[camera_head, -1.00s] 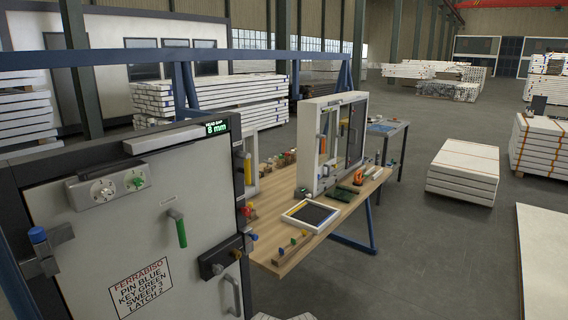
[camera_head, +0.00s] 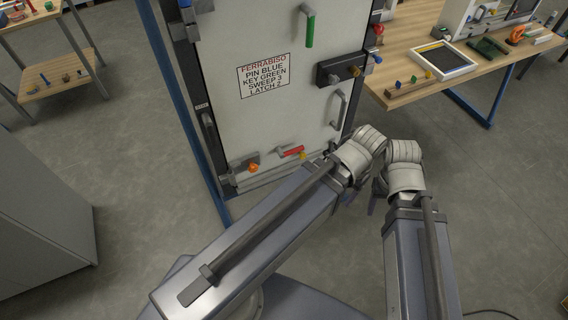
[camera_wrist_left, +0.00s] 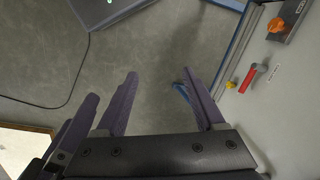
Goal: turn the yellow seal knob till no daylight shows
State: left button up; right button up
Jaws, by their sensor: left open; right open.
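A small yellow knob (camera_head: 302,155) sits low on the pale door (camera_head: 225,40), beside the red lever (camera_head: 291,151) and just left of my left arm's wrist. The yellow knob also shows in the left wrist view (camera_wrist_left: 231,84), to the right of my left gripper (camera_wrist_left: 160,74). The gap around the door edge cannot be judged.
The door bears an orange knob (camera_head: 253,168), a green handle (camera_head: 309,30), a grey pull handle (camera_head: 339,108) and a lettered plate (camera_head: 263,75). A wooden bench (camera_head: 405,92) stands right, a wooden shelf rack (camera_head: 57,75) left. Floor is free to the right.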

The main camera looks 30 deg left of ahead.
aim_at(304, 156)
pick_arm(q)
jog(key=w+a+f+n+b, duration=0.1)
jog(key=w+a+f+b, duration=0.15)
jog(key=f+b, duration=0.95)
jog(key=w+a+f+n+t+b, duration=0.15)
jog(key=a+f+b, duration=0.25)
jog(key=f+b, duration=0.7)
jog(key=w+a+f+n+g+b, duration=0.1)
jog(key=w+a+f+b, duration=0.15)
jog(key=f+b, duration=0.95)
jog(key=w+a+f+n+t+y+b, duration=0.1)
jog(key=w+a+f+n+y+b, duration=0.1)
jog(key=w+a+f+y+b, duration=0.25)
jog(key=w+r+n+t+y+b, duration=0.1)
jog(key=w+r+n+t+y, duration=0.5)
jog(key=w+r, duration=0.7)
jog(key=shift+m+g+y, duration=0.35)
jog(key=shift+g, duration=0.1)
jog(key=b+x, duration=0.3)
jog(key=x, duration=0.4)
jog(key=shift+s, duration=0.1)
jog(key=shift+w+a+f, duration=0.2)
jog(key=shift+w+a, duration=0.05)
jog(key=shift+a, duration=0.35)
jog(key=shift+c, duration=0.3)
